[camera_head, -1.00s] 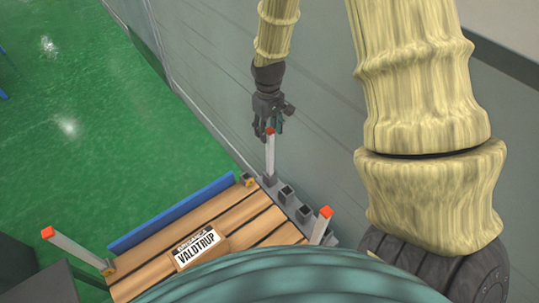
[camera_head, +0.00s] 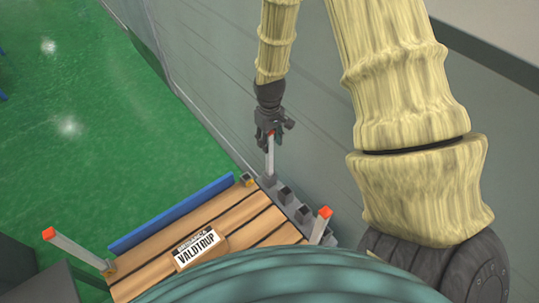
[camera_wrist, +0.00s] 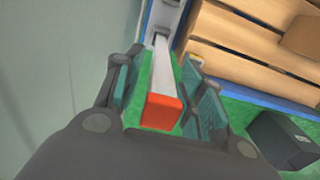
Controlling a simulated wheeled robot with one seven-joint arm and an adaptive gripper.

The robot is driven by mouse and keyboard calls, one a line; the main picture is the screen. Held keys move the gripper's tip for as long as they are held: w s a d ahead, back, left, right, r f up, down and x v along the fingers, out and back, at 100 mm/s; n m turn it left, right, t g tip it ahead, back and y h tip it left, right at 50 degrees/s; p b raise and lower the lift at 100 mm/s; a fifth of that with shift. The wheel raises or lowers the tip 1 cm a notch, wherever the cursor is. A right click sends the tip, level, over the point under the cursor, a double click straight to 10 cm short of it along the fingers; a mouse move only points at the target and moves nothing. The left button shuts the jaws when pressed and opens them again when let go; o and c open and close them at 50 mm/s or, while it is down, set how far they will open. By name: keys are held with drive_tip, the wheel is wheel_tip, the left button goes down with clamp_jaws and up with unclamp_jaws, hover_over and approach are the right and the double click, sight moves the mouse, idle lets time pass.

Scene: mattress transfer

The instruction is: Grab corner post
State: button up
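A pale corner post with a red-orange tip stands upright in the grey holder (camera_head: 302,213) at the pallet's far right edge; its shaft (camera_head: 270,160) shows below my gripper. My gripper (camera_head: 269,134) is at the post's top end, fingers pointing down. In the wrist view the post (camera_wrist: 162,80) with its red end lies between the two finger pads of my gripper (camera_wrist: 163,72). The fingers are open, with green floor showing on both sides of the post. The head view hides most of the red tip behind the fingers.
A slatted wooden pallet (camera_head: 237,216) with a VALDTRUP label has a blue board (camera_head: 170,215) along its far side. Other red-tipped posts stand at its left (camera_head: 75,250) and right (camera_head: 321,224). A grey wall (camera_head: 210,60) is close behind my gripper.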

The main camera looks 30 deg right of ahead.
clamp_jaws()
drive_tip(key=shift+r, duration=0.1)
